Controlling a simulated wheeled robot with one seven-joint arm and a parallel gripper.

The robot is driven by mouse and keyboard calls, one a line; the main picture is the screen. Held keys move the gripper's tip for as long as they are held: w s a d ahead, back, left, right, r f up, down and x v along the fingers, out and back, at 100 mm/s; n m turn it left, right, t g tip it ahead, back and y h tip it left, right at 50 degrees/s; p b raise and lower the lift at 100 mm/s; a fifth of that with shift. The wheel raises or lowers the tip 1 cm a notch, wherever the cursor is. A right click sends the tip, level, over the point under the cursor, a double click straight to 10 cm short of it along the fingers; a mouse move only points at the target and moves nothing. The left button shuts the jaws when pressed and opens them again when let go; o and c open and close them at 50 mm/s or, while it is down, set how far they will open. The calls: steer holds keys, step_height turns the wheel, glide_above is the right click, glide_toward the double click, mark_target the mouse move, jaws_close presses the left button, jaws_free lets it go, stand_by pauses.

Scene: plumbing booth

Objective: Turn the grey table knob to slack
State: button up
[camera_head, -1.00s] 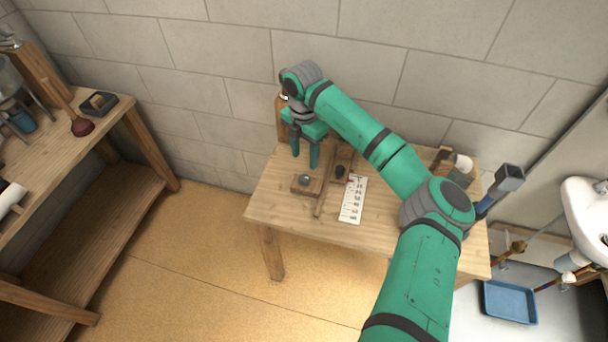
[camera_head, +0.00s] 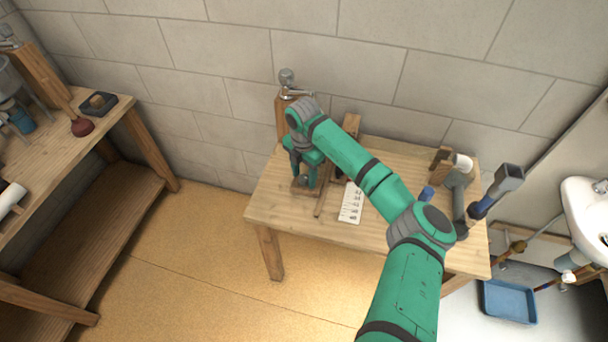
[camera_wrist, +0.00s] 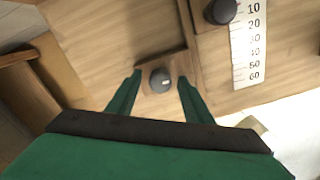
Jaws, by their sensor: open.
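The grey table knob (camera_wrist: 160,80) is a round dial with a light mark on its face, on a square wooden block (camera_wrist: 178,62) on the table. In the wrist view it lies between the two green fingers of my gripper (camera_wrist: 160,84), with a gap on each side. In the head view my gripper (camera_head: 306,184) points down over the wooden block (camera_head: 300,191), and its fingers largely hide the knob. The gripper is open. I cannot tell from these views whether the fingertips are level with the knob.
A white numbered scale card (camera_head: 351,202) lies right of the block, with a dark knob (camera_wrist: 220,11) beside it. A wooden post with a metal tap (camera_head: 290,92) stands behind my gripper. Grey pipe pieces (camera_head: 458,190) stand at the table's right. The table's front left is clear.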

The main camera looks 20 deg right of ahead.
steer(key=c, duration=1.1)
steer(key=shift+o, duration=0.2)
steer(key=shift+n, duration=0.3)
steer(key=n, duration=0.3)
steer(key=shift+r+n, duration=0.1)
steer(key=shift+n, duration=0.2)
steer(key=n, duration=0.4)
steer(key=shift+n, duration=0.3)
steer(key=n, duration=0.4)
steer(key=shift+n, duration=2.5)
steer(key=shift+a, duration=0.1)
